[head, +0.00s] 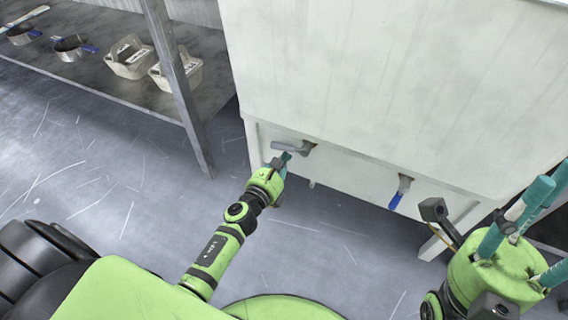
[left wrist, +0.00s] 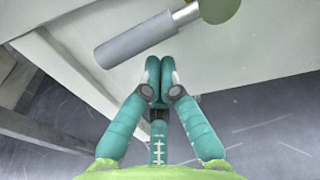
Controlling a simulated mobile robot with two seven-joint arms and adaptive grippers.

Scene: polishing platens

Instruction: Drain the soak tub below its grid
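The soak tub (head: 390,80) is a large white box on legs. Low on its front are a grey-handled valve (head: 290,147) and, to the right, a blue-handled valve (head: 400,192). My left gripper (head: 285,158) is at the grey handle. In the left wrist view its teal fingertips (left wrist: 160,78) are together with nothing seen between them, just below the grey handle (left wrist: 148,38); I cannot tell whether they touch it. My right gripper (head: 535,205) is at the right edge, away from both valves, its fingertips partly cut off. The grid inside the tub is not visible.
The scratched grey floor (head: 90,190) between is clear.

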